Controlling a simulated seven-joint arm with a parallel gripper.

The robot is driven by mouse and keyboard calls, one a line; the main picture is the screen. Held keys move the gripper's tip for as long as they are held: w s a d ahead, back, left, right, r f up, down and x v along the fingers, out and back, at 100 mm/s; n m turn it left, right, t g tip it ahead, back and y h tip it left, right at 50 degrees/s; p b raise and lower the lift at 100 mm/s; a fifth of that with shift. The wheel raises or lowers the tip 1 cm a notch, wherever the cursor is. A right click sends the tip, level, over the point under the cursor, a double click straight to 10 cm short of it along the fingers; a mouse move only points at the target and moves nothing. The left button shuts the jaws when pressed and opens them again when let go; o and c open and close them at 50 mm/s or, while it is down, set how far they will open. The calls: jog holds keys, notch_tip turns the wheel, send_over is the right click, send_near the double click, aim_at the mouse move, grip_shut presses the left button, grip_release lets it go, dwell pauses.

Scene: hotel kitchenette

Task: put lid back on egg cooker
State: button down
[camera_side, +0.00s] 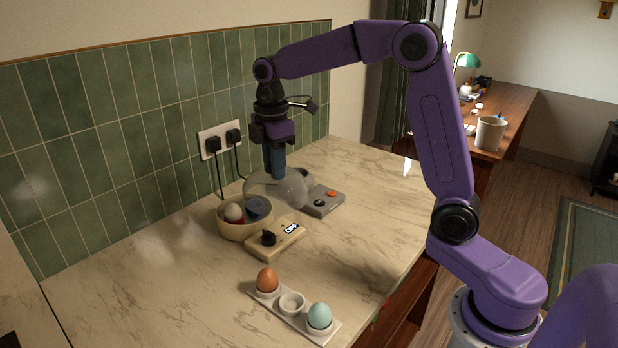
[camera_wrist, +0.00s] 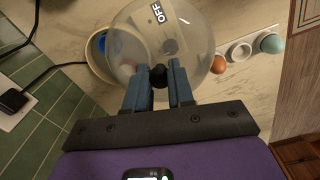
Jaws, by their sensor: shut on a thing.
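My gripper (camera_side: 275,176) points down and is shut on the black knob (camera_wrist: 158,77) of a clear dome lid (camera_side: 262,188). The lid also shows in the wrist view (camera_wrist: 195,30), roughly level. The cream egg cooker bowl (camera_side: 232,232) is open, with a pale egg (camera_side: 234,212) and a blue round thing (camera_side: 257,207) inside. Its cream control box (camera_side: 272,243) reads OFF. In the side view the lid overlaps the bowl's back right; in the wrist view it sits right of the bowl (camera_wrist: 92,68). The gap under the lid is unclear.
A grey unit (camera_side: 323,201) with an orange button stands behind, partly hidden by the lid. A white egg tray (camera_side: 283,311) holds a brown egg (camera_side: 267,280) and a blue egg (camera_side: 319,316) in front. Plugs (camera_side: 214,145) and cords are at the tiled wall. The left counter is clear.

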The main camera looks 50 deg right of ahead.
jog(key=w, duration=1.1)
notch_tip(320, 180, down, 7)
jog(key=shift+a, duration=0.45)
jog(key=shift+s, duration=0.1)
dwell(1.8)
jog(key=shift+c, duration=2.1)
grip_release()
jog(key=shift+f, duration=0.1)
notch_tip(320, 180, up, 7)
